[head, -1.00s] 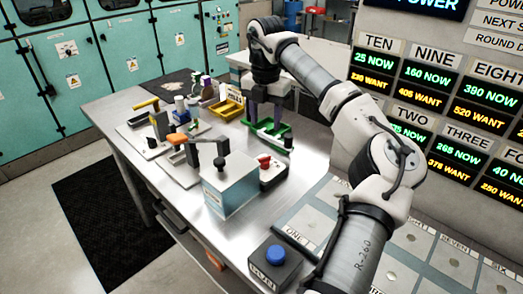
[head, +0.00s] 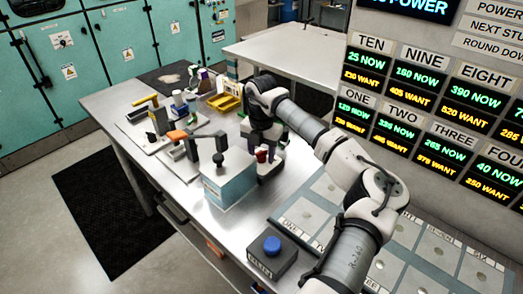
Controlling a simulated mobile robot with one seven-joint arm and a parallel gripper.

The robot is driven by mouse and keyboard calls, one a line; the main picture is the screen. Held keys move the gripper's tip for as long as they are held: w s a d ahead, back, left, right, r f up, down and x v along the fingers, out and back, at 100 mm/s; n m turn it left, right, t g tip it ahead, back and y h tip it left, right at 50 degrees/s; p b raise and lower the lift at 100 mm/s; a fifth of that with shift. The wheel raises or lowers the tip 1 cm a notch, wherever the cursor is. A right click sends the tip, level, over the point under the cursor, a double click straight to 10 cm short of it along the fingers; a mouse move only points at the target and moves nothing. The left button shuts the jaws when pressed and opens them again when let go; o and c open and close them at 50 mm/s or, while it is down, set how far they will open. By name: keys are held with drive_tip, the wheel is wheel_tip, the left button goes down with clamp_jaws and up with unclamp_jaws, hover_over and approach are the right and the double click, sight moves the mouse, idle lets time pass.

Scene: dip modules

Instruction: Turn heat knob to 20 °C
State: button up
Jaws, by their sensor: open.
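A red knob (head: 261,155) sits on a small dark-and-white box (head: 268,174) beside a pale blue box. I take it for the heat knob, but no label or scale can be read, so its setting cannot be told. My gripper (head: 265,147) is open and points down over the red knob. Its dark fingers appear on either side of the knob; whether they touch it cannot be told. The gripper hides part of the knob and its box.
The pale blue box (head: 229,184) stands just left, with a dark arm and knob (head: 218,158) near it. A black box with a blue button (head: 272,245) is in front. A yellow tray (head: 224,103) and bottles stand behind. Grey panels (head: 325,190) lie to the right.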

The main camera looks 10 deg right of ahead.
drive_tip(key=shift+c, duration=0.3)
drive_tip(key=c, duration=0.9)
drive_tip(key=shift+c, duration=0.2)
